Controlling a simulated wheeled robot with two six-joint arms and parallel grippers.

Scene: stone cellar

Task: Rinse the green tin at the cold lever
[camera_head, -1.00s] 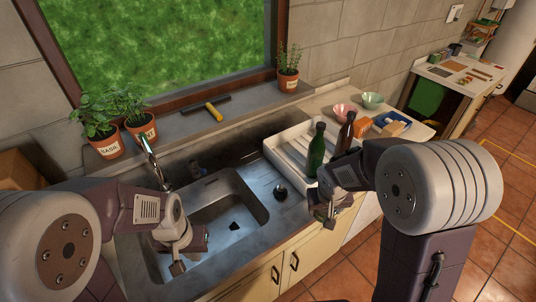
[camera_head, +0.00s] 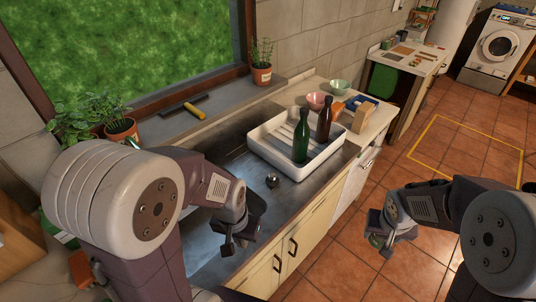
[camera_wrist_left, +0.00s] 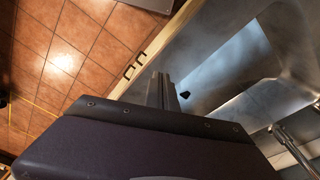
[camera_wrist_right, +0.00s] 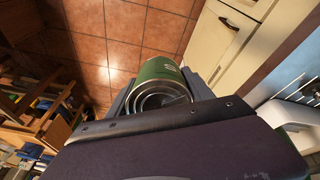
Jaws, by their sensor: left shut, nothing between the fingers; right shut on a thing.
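The green tin (camera_wrist_right: 158,70) is in my right gripper; the right wrist view shows its round rim and green side between the fingers. In the head view my right gripper (camera_head: 385,246) is at the lower right, over the floor and clear of the counter. My left gripper (camera_head: 238,245) is shut and empty over the front part of the steel sink (camera_head: 208,262); its fingers also show in the left wrist view (camera_wrist_left: 161,92). A metal tap (camera_wrist_left: 292,150) shows at the lower right of the left wrist view. I cannot make out the cold lever; my left arm covers most of the tap area in the head view.
A white drying tray (camera_head: 268,153) holds a green bottle (camera_head: 301,143) and a brown bottle (camera_head: 324,119). Bowls (camera_head: 318,101) and boxes stand behind it. A squeegee (camera_head: 190,108) and potted herbs (camera_head: 261,74) line the sill. The tiled floor (camera_head: 400,170) at right is open.

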